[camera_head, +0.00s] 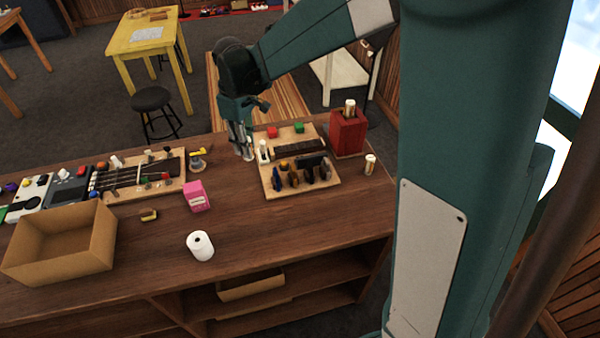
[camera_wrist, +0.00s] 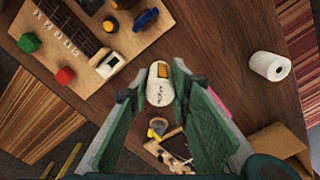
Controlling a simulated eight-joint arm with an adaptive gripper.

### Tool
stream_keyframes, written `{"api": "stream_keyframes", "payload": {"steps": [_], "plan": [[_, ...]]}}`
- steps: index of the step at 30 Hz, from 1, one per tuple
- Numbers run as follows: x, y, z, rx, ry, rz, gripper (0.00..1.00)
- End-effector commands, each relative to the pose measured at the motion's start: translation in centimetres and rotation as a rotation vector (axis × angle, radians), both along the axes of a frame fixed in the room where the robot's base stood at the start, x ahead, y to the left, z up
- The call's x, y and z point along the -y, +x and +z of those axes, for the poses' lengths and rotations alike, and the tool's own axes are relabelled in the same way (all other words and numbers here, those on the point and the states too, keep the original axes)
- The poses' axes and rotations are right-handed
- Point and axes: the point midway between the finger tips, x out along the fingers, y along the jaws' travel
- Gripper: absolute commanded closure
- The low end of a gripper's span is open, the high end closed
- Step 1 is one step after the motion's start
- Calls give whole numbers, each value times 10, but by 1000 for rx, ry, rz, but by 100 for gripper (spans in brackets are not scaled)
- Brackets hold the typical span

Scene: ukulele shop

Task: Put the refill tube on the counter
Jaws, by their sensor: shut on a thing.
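The refill tube, a small white cylinder with an orange label and dark print, shows in the wrist view (camera_wrist: 158,88) between the fingertips of my gripper (camera_wrist: 157,92). My gripper (camera_head: 242,148) is shut on it. In the head view it is a small pale shape (camera_head: 249,156) at the fingertips, partly hidden by them. It is low over the wooden counter (camera_head: 270,225), just left of the tool board; I cannot tell whether its base touches the wood.
The tool board (camera_head: 312,187), red box (camera_head: 347,136) and another small tube (camera_head: 370,164) are to the right. A pink box (camera_head: 196,197), paper roll (camera_head: 200,246) and cardboard box (camera_head: 62,245) stand on the left. The front middle of the counter is clear.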

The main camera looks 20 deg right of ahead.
Motion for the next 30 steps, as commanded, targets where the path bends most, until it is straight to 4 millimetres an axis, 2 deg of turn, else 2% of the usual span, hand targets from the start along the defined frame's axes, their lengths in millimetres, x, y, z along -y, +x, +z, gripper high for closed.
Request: {"api": "stream_keyframes", "payload": {"steps": [1,14,30], "plan": [[15,2,0,0,0,-27,91],[125,7,0,0,0,-239,91],[259,-12,0,0,0,-505,91]]}}
